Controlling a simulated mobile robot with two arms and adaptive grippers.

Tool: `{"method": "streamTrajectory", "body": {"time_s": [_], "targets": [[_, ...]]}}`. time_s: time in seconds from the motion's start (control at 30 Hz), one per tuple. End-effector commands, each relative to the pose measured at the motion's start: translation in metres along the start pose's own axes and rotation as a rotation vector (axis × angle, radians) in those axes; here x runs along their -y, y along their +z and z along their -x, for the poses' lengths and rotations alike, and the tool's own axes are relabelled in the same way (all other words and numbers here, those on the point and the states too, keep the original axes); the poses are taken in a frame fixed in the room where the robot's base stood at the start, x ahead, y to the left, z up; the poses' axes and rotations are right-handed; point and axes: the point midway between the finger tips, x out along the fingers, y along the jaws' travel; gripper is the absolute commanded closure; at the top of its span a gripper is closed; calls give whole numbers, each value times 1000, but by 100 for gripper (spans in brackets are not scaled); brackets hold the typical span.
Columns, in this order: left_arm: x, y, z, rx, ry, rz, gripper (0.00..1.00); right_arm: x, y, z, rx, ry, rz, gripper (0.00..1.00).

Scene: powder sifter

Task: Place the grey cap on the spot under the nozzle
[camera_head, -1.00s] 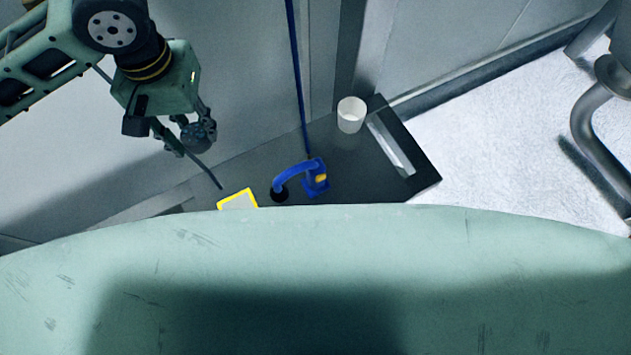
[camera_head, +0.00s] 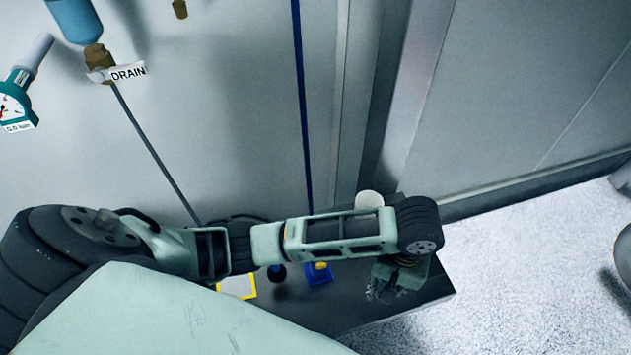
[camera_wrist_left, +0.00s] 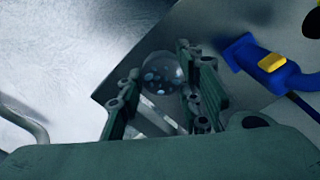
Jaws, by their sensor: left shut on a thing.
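My left gripper (camera_head: 384,290) is over the right end of the dark ledge, partly hidden by my arm in the head view. In the left wrist view my gripper (camera_wrist_left: 160,88) is shut on a round, greyish, see-through cap (camera_wrist_left: 160,74) with pale spots. The cap is held between the two fingers, with the ledge below it. The blue nozzle (camera_head: 318,273) with a yellow part stands left of my gripper, partly behind my arm. It also shows in the left wrist view (camera_wrist_left: 248,52). A dark round spot (camera_head: 278,273) lies beside it. My right gripper is out of view.
A white cup (camera_head: 369,199) stands at the back of the ledge (camera_head: 345,312), partly behind my arm. A yellow-edged plate (camera_head: 237,287) lies left of the nozzle. A DRAIN tag (camera_head: 127,73) and gauge (camera_head: 14,105) are at upper left. Speckled floor is at right.

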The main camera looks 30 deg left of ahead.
Motion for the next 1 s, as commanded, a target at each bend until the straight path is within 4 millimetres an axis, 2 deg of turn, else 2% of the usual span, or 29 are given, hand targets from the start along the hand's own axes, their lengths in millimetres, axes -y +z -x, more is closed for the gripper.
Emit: {"method": "streamTrajectory", "body": {"time_s": [0.07, 0.23, 0.37, 0.47, 0.6, 0.73, 0.87, 1.0], "targets": [[3, -1, -8, 0, -3, 9, 93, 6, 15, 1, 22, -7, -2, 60], [32, -19, -27, -2, -8, 15, 93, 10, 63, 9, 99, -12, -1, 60], [58, -36, -44, -3, -7, 13, 93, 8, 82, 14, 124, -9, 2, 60], [74, -48, -57, -3, -5, 13, 93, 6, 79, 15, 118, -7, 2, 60], [90, -59, -69, -2, -2, 9, 93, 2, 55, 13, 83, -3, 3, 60], [95, -63, -75, -3, 0, 9, 93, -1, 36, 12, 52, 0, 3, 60], [95, -62, -92, 0, -2, 7, 93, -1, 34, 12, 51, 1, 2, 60], [95, -63, -110, -3, -1, 7, 93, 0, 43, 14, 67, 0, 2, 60]]}}
